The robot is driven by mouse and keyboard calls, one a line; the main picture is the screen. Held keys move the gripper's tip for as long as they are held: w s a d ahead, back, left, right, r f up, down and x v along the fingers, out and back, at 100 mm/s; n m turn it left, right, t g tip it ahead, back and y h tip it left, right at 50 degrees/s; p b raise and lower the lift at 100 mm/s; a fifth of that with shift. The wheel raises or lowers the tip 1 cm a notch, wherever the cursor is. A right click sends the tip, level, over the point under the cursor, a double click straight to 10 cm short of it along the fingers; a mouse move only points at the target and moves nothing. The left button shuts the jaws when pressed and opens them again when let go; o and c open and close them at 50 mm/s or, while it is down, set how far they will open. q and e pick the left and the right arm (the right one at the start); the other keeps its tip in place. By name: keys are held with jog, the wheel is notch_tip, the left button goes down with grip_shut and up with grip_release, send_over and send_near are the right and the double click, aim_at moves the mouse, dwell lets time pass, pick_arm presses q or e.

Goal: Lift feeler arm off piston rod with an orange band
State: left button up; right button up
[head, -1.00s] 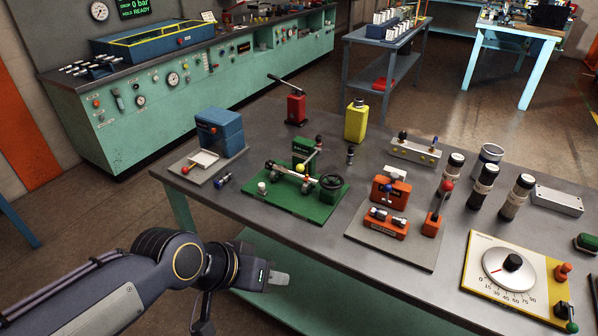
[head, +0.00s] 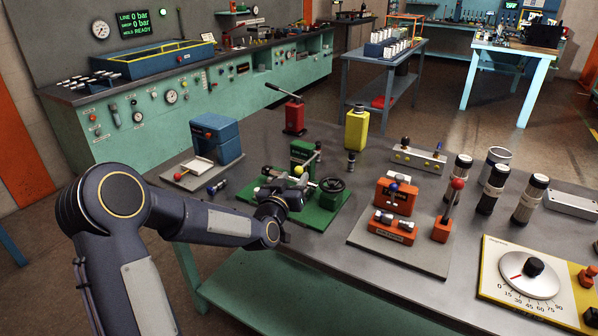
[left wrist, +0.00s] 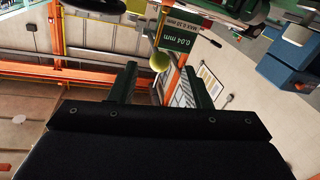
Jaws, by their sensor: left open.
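The green test stand (head: 336,203) sits on the grey bench, with a black handwheel on its right. A yellow ball (head: 298,170) shows at the near end of a thin light bar, apparently the feeler arm (head: 310,161). The ball also shows in the left wrist view (left wrist: 160,62), beyond and between my fingers. My left gripper (head: 290,193) is over the front left of the stand, just below the ball in the picture. In the left wrist view my left gripper (left wrist: 162,88) is open and empty. My wrist hides much of the piston rod; I cannot make out its orange band.
A blue box (head: 216,138) stands left of the stand. A red hand pump (head: 293,115) and a yellow bottle (head: 356,128) stand behind it. An orange fixture (head: 396,195) is to the right.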

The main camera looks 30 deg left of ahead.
aim_at(297, 173)
pick_arm(q)
jog(key=w, duration=0.5)
jog(key=shift+a+p, duration=0.3)
jog(key=shift+p, duration=0.1)
grip_shut()
